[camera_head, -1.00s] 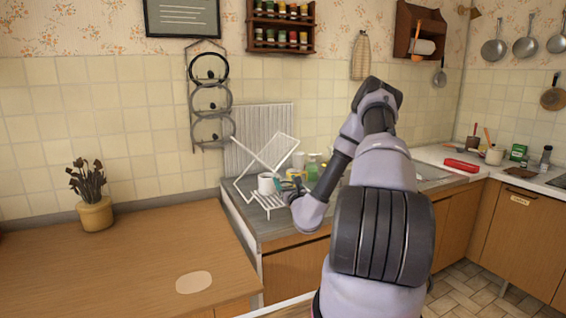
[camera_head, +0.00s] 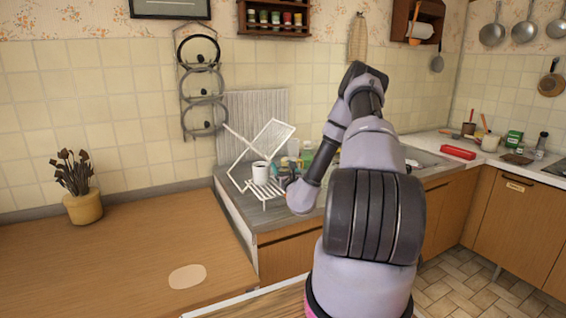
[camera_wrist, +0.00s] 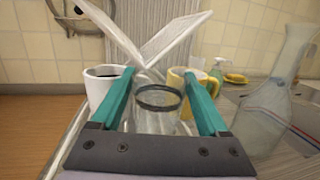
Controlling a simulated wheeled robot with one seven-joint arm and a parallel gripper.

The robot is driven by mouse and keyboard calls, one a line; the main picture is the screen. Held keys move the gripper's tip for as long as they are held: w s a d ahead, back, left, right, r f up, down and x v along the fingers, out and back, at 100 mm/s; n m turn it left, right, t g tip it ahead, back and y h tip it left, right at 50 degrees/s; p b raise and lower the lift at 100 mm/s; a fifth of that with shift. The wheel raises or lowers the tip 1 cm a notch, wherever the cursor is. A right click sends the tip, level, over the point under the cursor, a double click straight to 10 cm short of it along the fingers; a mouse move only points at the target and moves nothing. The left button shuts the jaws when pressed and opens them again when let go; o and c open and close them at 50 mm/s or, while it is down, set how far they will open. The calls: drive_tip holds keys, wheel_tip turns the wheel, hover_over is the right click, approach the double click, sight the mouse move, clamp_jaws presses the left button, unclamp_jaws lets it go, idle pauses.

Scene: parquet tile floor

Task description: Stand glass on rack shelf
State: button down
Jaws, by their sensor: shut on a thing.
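A clear glass (camera_wrist: 155,118) with a dark-looking rim is between the two teal fingers of my gripper (camera_wrist: 166,100) in the wrist view. The gripper is shut on it, and the glass looks upright with its rim up. Its base is hidden by the gripper body. The white rack (camera_head: 272,142), with crossed frames and a slatted lower shelf, stands on the counter in the head view. Its frames (camera_wrist: 172,42) rise behind the glass in the wrist view. My gripper is at the rack's right side in the head view, mostly hidden by my arm. I cannot tell whether the glass touches the shelf.
A white mug (camera_head: 260,173) stands at the rack, left of the glass in the wrist view. A yellow mug (camera_wrist: 178,84) is close behind to the right. A clear carafe (camera_wrist: 272,105) stands further right. The wooden counter (camera_head: 130,250) at left is largely clear.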

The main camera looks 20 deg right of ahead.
drive_tip(key=shift+f, duration=0.55)
idle(0.4)
unclamp_jaws()
drive_tip(key=v, duration=1.1)
drive_tip(key=shift+w, duration=0.15)
